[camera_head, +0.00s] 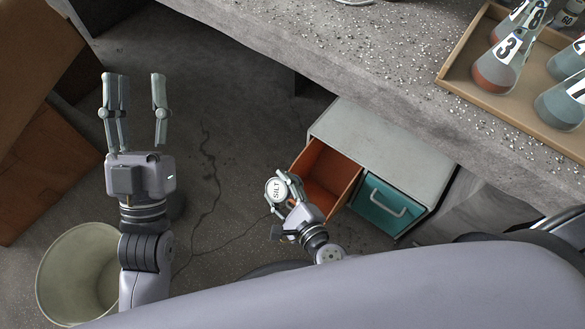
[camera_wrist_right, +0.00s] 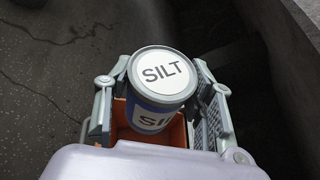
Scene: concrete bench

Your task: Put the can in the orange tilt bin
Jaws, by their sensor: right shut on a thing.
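The can (camera_head: 277,189) has a white lid marked SILT. In the right wrist view the can (camera_wrist_right: 162,80) shows a blue and white side and stands between the fingers. My right gripper (camera_head: 281,193) is shut on it. The orange tilt bin (camera_head: 327,172) is tipped open at the left of a grey cabinet, and the can is at its left front side in the head view. Orange also shows below the can in the wrist view (camera_wrist_right: 130,127). My left gripper (camera_head: 135,100) is open and empty, over the floor at the left.
A teal bin (camera_head: 388,205) with a handle sits shut in the grey cabinet (camera_head: 390,145). A speckled bench (camera_head: 370,55) carries a tray (camera_head: 461,87) of numbered flasks. A pale bucket (camera_head: 52,275) and cardboard boxes (camera_head: 45,165) stand at the left. Floor between is clear.

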